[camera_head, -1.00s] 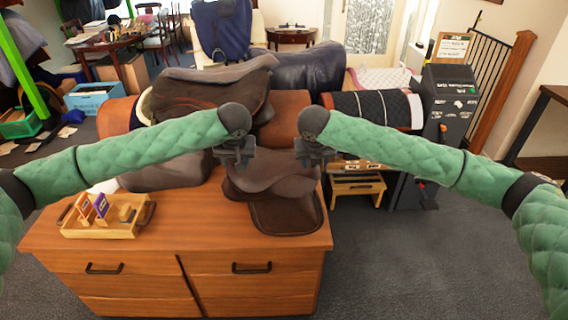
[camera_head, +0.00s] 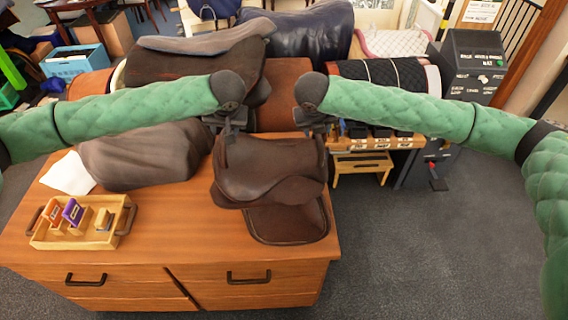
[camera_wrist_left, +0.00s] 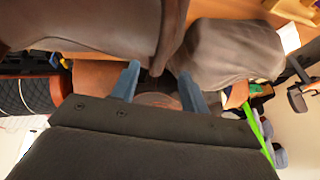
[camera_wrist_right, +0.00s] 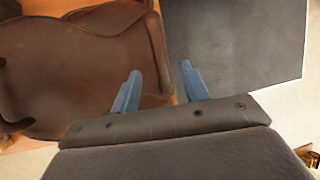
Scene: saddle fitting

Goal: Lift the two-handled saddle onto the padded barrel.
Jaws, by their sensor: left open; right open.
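The brown leather saddle (camera_head: 268,172) lies on the wooden cabinet top. It also shows in the left wrist view (camera_wrist_left: 90,22) and in the right wrist view (camera_wrist_right: 90,65). I cannot make out its two handles clearly. My left gripper (camera_head: 226,160) is open at the saddle's far left side; its blue fingers (camera_wrist_left: 160,82) point at the saddle's dark edge. My right gripper (camera_head: 318,150) is open at the far right side; its fingers (camera_wrist_right: 160,68) are near the saddle's edge. Contact cannot be told. The barrel with a black quilted pad (camera_head: 385,78) stands behind, to the right.
A grey-brown covered lump (camera_head: 150,155) lies left of the saddle. A wooden tray (camera_head: 75,240) with small items sits at the cabinet's front left. Another saddle (camera_head: 195,70) stands behind. A small step stool (camera_head: 362,163) and a dark console (camera_head: 470,65) are at right, with open carpet in front.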

